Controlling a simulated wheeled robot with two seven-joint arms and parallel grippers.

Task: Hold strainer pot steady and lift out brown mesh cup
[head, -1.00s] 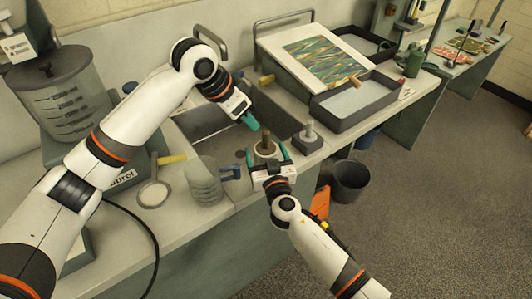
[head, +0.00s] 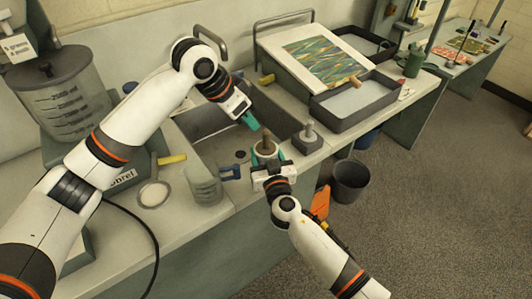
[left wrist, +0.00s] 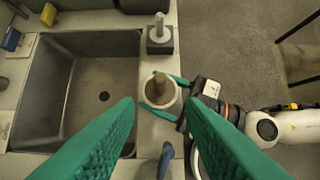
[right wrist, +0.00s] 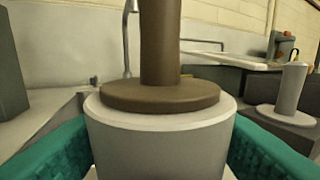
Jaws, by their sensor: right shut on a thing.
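The strainer pot (right wrist: 160,150) is pale grey and stands upright on the narrow counter beside the sink. The brown mesh cup (right wrist: 160,97) sits in its top; only its flat brown lid and upright stem show, and the mesh is hidden. The stem also shows in the head view (head: 266,145) and the left wrist view (left wrist: 160,82). My right gripper (head: 267,160) is shut on the pot, with green fingers on either side of its wall. My left gripper (head: 250,122) is open and empty, above and to the left of the pot, pointing down.
The sink (left wrist: 80,90) lies beside the pot. A grey block with a peg (head: 308,140) stands just behind it to the right. A clear jug (head: 203,182) is to the left, with a blue-handled thing (head: 230,173) near it. A bin (head: 350,180) stands on the floor.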

